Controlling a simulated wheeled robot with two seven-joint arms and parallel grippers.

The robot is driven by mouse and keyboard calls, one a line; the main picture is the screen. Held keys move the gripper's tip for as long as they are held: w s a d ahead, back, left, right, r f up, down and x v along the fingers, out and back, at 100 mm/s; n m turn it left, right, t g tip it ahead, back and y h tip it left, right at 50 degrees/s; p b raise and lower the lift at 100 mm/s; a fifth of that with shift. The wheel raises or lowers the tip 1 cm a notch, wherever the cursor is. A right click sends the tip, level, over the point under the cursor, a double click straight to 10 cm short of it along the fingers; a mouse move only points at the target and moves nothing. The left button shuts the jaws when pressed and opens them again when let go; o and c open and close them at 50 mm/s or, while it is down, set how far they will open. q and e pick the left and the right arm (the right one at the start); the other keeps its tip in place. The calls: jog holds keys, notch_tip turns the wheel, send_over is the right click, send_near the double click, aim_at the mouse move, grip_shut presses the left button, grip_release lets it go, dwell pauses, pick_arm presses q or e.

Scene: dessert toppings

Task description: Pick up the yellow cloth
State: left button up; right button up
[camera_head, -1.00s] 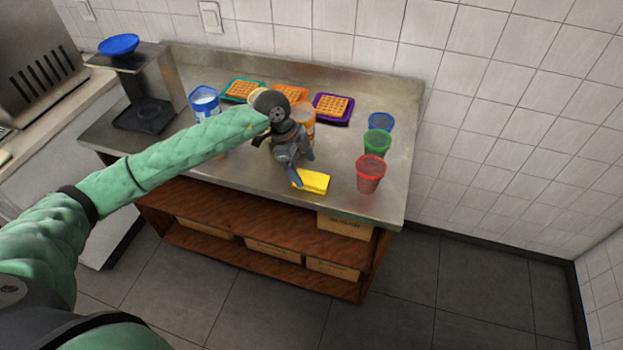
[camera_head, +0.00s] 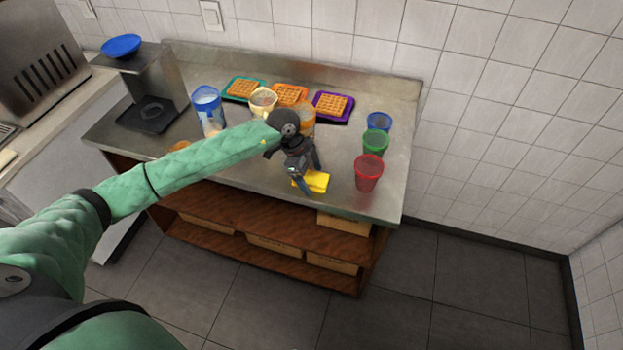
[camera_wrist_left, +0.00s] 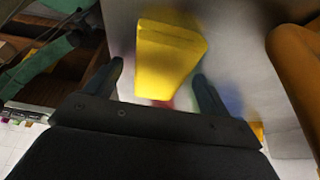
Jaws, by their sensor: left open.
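The yellow cloth (camera_head: 318,181) lies folded on the steel counter near its front edge, partly hidden behind my left gripper in the head view. My left gripper (camera_head: 313,182) points down over the cloth with its fingers apart. In the left wrist view the cloth (camera_wrist_left: 168,55) shows ahead, between the two open fingers of the left gripper (camera_wrist_left: 158,83). Nothing is gripped. Whether the fingers touch the cloth I cannot tell. My right gripper is not in view.
Red (camera_head: 368,173), green (camera_head: 375,143) and blue (camera_head: 379,121) cups stand right of the cloth. Waffles on teal (camera_head: 262,98), orange (camera_head: 303,103) and purple (camera_head: 331,116) trays lie at the back. A blue-and-white container (camera_head: 207,108) stands left.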

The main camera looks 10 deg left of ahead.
aim_at(316, 178)
pick_arm(q)
jog(key=shift+f, duration=0.15)
jog(key=shift+c, duration=0.2)
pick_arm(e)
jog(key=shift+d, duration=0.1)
pick_arm(q)
jog(key=c, duration=1)
jog(key=shift+r+b, duration=0.4)
jog(key=shift+r, duration=0.15)
notch_tip(316, 178, up, 3)
jog(key=shift+f+b, duration=0.1)
jog(key=shift+b, duration=0.65)
notch_tip(316, 178, up, 5)
jog(key=shift+f+b, duration=0.1)
jog(key=shift+b, duration=0.8)
jog(key=shift+r, duration=0.8)
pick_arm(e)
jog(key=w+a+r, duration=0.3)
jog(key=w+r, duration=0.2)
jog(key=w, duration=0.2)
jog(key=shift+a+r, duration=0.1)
